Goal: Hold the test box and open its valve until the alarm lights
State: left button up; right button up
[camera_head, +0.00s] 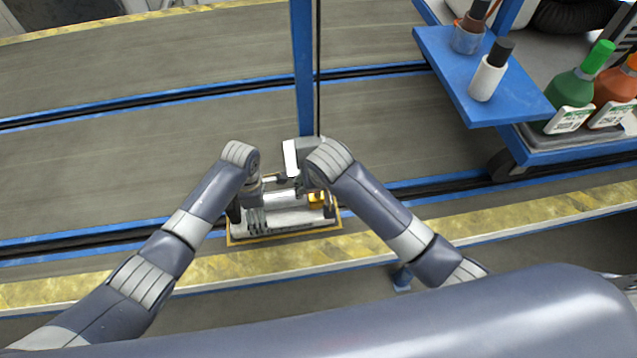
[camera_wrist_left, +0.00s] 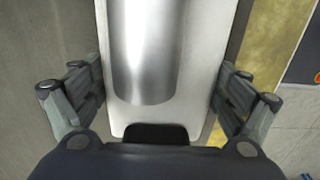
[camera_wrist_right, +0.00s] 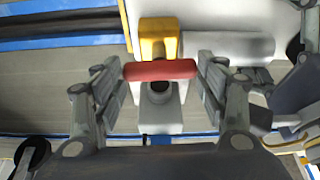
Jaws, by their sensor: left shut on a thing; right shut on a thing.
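The test box (camera_head: 270,217), a white body with a silver cylinder, sits low in the middle of the head view, between my two arms. In the left wrist view the white body (camera_wrist_left: 205,60) fills the space between the fingers. My left gripper (camera_head: 246,208) is shut on the box at its left end. In the right wrist view my right gripper (camera_wrist_right: 160,76) is shut on the red valve handle (camera_wrist_right: 160,70), which lies crosswise between the fingers. A yellow block (camera_wrist_right: 159,35) adjoins the handle and also shows in the head view (camera_head: 316,198). I see no lit alarm.
The box rests on a yellow-edged base (camera_head: 285,238) by the yellow floor strip (camera_head: 480,220). A blue post (camera_head: 302,70) rises just behind. A blue cart (camera_head: 480,90) with several bottles stands at the upper right. Grey floor (camera_head: 100,170) to the left is clear.

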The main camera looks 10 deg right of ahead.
jog(key=shift+o, duration=0.2)
jog(key=shift+m, duration=0.4)
jog(key=o, duration=1)
jog(key=shift+o, duration=0.2)
